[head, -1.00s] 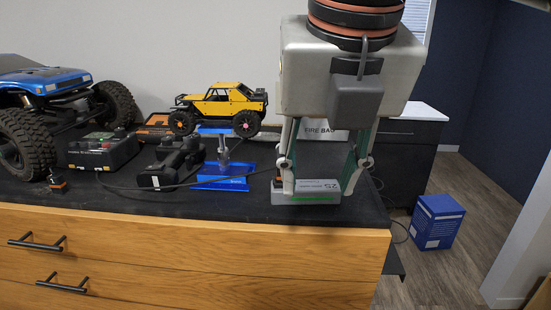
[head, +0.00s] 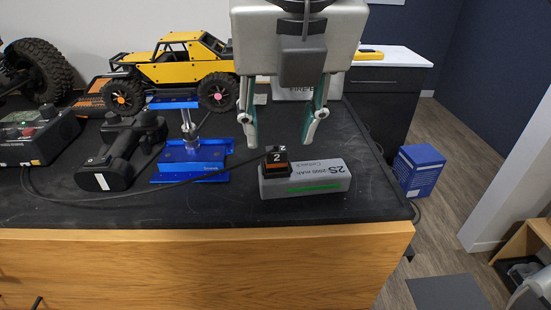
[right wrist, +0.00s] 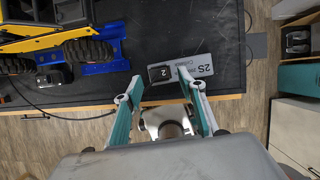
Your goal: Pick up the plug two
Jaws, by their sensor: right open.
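Plug two (head: 277,160) is a small black block with an orange band and a "2" on it. It sits at the left end of the grey 2S battery (head: 325,178), and a dark cable runs left from it. The right wrist view also shows the plug (right wrist: 160,73) and the battery (right wrist: 205,65). My right gripper (head: 280,142) is open and empty, fingers pointing down. Its fingertips appear just above the plug in the head view, one to each side. In the right wrist view the plug lies between and just beyond the fingertips (right wrist: 158,80). My left gripper is out of view.
A blue stand (head: 192,168), a black tool-like device (head: 122,150) and a controller box (head: 38,137) stand left of the battery. A yellow crawler (head: 185,65) is behind. The black worktop (head: 150,212) is clear along its front edge.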

